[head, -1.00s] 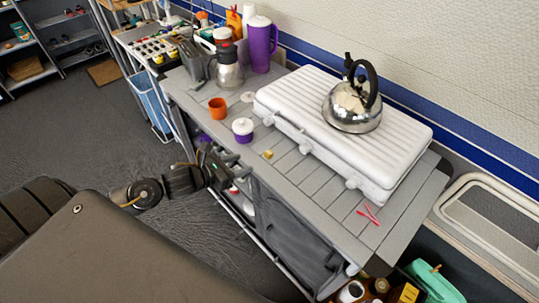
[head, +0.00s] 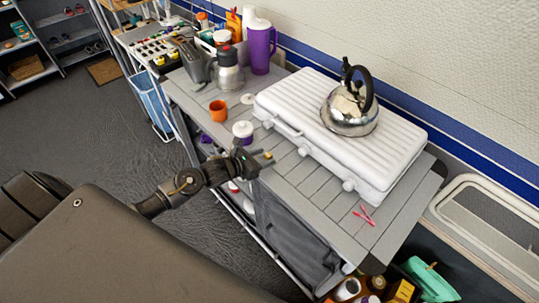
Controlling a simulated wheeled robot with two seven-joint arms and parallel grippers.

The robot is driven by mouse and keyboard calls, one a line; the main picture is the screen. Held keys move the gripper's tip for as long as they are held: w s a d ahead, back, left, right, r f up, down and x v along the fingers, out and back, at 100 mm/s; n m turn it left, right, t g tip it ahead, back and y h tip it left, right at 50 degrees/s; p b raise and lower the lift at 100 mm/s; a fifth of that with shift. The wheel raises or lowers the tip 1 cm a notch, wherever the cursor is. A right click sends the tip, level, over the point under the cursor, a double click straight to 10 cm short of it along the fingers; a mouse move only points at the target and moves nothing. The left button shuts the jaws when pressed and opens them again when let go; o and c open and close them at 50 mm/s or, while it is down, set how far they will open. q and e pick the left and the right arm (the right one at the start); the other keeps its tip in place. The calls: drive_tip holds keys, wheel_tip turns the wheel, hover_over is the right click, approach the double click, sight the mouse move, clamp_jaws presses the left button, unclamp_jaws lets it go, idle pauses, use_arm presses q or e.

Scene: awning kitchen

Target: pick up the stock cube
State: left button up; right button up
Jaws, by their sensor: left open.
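The stock cube is a small yellow-gold block (head: 267,155) on the grey slatted table (head: 312,191), in front of the white case-like stove. My left gripper (head: 257,158) is open at the table's front edge, with its fingertips just left of the cube. At this size I cannot tell whether the cube is between the fingers or just beyond them. My right gripper is not in view.
The closed white stove (head: 330,125) stands behind the cube with a steel kettle (head: 350,112) on it. A white-lidded purple jar (head: 243,133) and an orange cup (head: 218,110) stand to the left. Red tongs (head: 364,214) lie to the right.

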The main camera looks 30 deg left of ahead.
use_arm(q)
drive_tip(key=shift+c, duration=0.2)
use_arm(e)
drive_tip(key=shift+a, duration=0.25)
use_arm(q)
drive_tip(key=shift+c, duration=1.3)
clamp_jaws()
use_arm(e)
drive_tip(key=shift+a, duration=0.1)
use_arm(q)
drive_tip(key=shift+r, duration=0.1)
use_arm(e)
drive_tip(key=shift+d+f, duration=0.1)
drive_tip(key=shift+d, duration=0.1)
